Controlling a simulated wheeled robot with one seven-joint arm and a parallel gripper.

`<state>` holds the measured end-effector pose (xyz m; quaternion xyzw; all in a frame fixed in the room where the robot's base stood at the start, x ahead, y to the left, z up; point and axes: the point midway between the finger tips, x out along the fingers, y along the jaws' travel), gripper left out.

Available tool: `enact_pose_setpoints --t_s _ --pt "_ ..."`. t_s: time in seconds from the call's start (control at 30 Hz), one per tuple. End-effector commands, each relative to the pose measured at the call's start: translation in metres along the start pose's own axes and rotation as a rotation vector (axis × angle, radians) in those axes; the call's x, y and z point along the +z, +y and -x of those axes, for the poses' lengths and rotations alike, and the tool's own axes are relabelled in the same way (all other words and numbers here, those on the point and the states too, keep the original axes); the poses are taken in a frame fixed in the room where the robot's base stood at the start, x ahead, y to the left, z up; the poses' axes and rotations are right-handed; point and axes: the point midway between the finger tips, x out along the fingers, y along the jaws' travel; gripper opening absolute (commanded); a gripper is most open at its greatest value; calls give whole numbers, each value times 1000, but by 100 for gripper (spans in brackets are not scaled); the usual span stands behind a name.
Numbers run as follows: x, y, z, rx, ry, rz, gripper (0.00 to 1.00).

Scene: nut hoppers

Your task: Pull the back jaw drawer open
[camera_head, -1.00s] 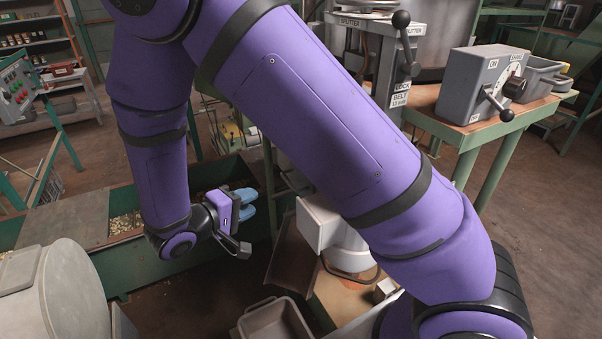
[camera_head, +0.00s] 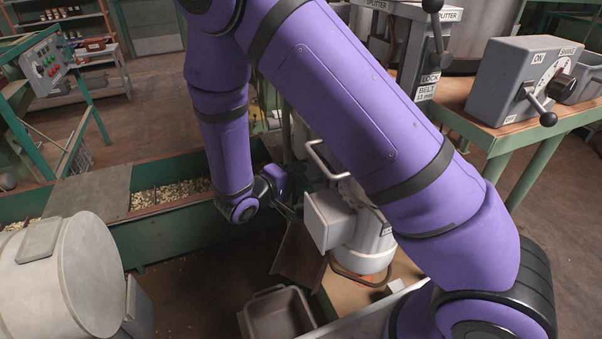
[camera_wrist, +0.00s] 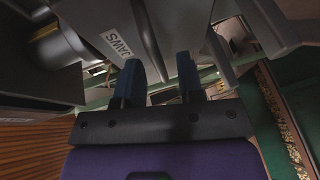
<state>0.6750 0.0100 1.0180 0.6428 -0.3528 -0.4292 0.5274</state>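A grey face labelled JAWS (camera_wrist: 112,40) fills the upper middle of the wrist view, with a dark bar-like handle (camera_wrist: 145,40) beside the label. My gripper (camera_wrist: 158,72) has its two blue fingers apart, one on each side of the bar's lower end as seen there; I cannot tell whether they touch it. In the head view my gripper (camera_head: 292,181) is at the left side of a white machine (camera_head: 372,240) with a box-shaped part (camera_head: 328,218). The fingertips and the jaw drawer are not clear in the head view, partly hidden by my arm.
A green trough (camera_head: 200,232) with nut pieces runs left of the machine. A grey bin (camera_head: 280,315) sits below, and a pale drum (camera_head: 60,280) stands at lower left. A control box (camera_head: 520,85) with levers is on the bench at right.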

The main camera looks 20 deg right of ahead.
Motion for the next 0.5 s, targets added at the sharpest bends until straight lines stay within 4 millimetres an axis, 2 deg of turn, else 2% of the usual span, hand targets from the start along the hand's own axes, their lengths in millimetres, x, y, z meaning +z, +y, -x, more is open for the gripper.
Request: enact_pose_setpoints --t_s 0.2,0.5 --pt "0 0 -16 -1 -1 1 35" --pt "0 0 -18 -1 0 1 35"
